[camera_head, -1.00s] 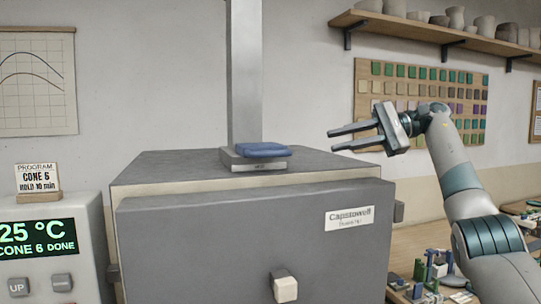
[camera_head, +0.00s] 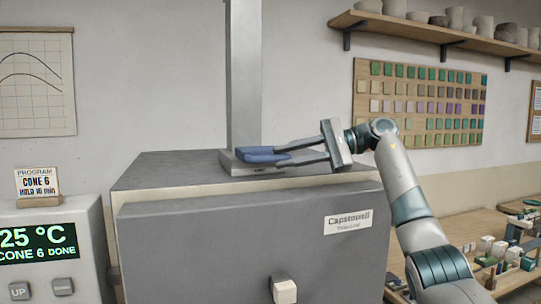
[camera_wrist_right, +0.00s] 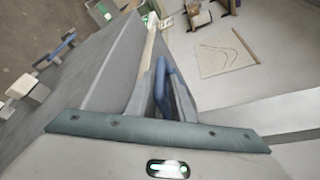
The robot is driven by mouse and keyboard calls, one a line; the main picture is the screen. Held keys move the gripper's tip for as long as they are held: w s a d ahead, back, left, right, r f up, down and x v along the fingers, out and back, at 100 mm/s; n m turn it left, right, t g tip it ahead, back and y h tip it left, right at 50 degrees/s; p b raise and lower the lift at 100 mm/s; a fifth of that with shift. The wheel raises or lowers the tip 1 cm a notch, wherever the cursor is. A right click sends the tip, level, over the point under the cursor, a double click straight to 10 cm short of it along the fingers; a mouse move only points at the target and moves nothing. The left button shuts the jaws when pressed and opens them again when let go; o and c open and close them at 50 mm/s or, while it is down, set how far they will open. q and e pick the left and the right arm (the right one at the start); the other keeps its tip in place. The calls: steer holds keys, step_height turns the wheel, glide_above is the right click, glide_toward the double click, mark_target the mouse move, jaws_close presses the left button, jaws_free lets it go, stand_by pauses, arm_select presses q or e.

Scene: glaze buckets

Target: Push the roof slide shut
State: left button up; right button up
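The kiln's roof slide (camera_head: 257,169) is a grey plate on the kiln top at the foot of the metal flue, with a blue handle (camera_head: 258,155) on it. My right gripper (camera_head: 278,157) has come in from the right, with its fingertips at the right end of the handle. In the right wrist view the fingers (camera_wrist_right: 160,85) are apart, with the blue handle (camera_wrist_right: 165,70) between them. I cannot tell whether either finger touches it. How far the slide stands open is not clear. My left gripper is not in view.
The grey kiln (camera_head: 250,235) has a front knob (camera_head: 284,291). A controller box (camera_head: 50,250) stands on the left. The metal flue (camera_head: 244,75) rises behind the slide. A bench with small coloured pieces (camera_head: 500,255) is on the right.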

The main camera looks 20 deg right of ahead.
steer(key=shift+p+x, duration=0.5)
steer(key=shift+x, duration=1.7)
jaws_close()
